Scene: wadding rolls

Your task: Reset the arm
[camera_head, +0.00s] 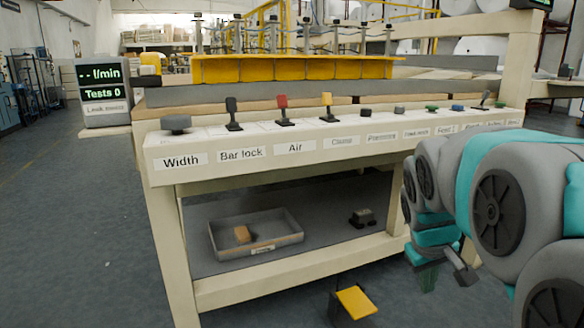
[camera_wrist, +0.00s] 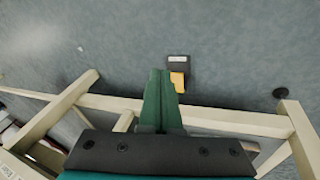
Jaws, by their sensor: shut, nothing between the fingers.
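My arm (camera_head: 470,190) is grey and teal and folds in from the right in the head view, in front of the machine's right end. My gripper (camera_head: 428,283) points down beside the bench frame, at about the height of the lower shelf. In the wrist view its green fingers (camera_wrist: 160,85) are together with nothing between them. The gripper appears clear of the frame and the floor.
The cream bench (camera_head: 170,255) carries a row of labelled levers and knobs. A lower shelf holds a grey tray (camera_head: 283,240) with a small tan block. A yellow pedal (camera_head: 356,302) stands on the floor, also in the wrist view (camera_wrist: 178,80). Open floor lies left.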

